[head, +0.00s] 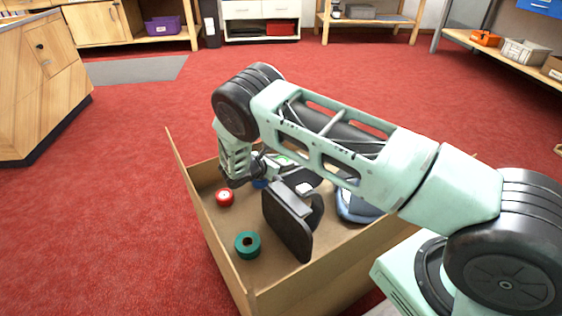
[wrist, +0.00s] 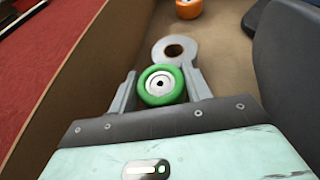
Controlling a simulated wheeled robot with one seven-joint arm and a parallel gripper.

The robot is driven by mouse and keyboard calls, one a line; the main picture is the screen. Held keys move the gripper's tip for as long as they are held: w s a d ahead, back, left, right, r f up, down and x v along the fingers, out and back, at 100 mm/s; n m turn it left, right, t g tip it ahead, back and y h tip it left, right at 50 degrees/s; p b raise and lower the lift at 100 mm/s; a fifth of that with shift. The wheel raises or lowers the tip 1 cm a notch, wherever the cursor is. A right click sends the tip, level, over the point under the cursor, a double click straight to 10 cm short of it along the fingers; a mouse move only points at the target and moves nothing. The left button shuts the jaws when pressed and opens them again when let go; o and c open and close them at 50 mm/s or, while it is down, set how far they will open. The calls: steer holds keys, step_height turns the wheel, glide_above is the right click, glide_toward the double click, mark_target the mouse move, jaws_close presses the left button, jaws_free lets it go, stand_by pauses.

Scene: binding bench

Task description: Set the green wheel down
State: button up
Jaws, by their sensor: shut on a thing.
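The green wheel (wrist: 158,86), bright green with a pale hub, sits between the two grey fingers of my gripper (wrist: 162,88) in the wrist view. My gripper is shut on it. In the head view my gripper (head: 272,165) is low inside the open cardboard box (head: 226,240), towards its far side. A grey ring (wrist: 174,50) lies just beyond the wheel in the wrist view. I cannot tell whether the wheel touches the box floor.
The box also holds a red wheel (head: 225,197), a teal ring (head: 247,244), a dark upright bookend-like piece (head: 287,225) and a blue-grey thing (head: 355,208). An orange wheel (wrist: 188,8) lies farther off in the wrist view. The box wall (wrist: 95,70) runs close on the left.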

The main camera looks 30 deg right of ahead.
steer(key=o, duration=1)
steer(key=shift+c, duration=0.2)
steer(key=shift+r, duration=0.15)
steer(key=p+v, duration=0.1)
steer(key=v, duration=0.2)
steer(key=r+p+v, duration=0.1)
steer(key=p+v, duration=0.1)
steer(key=v, duration=0.1)
steer(key=shift+a+r, duration=0.1)
steer(key=shift+a, duration=0.05)
steer(key=shift+s+a+r, duration=0.1)
steer(key=shift+s+a, duration=0.15)
steer(key=shift+a, duration=0.2)
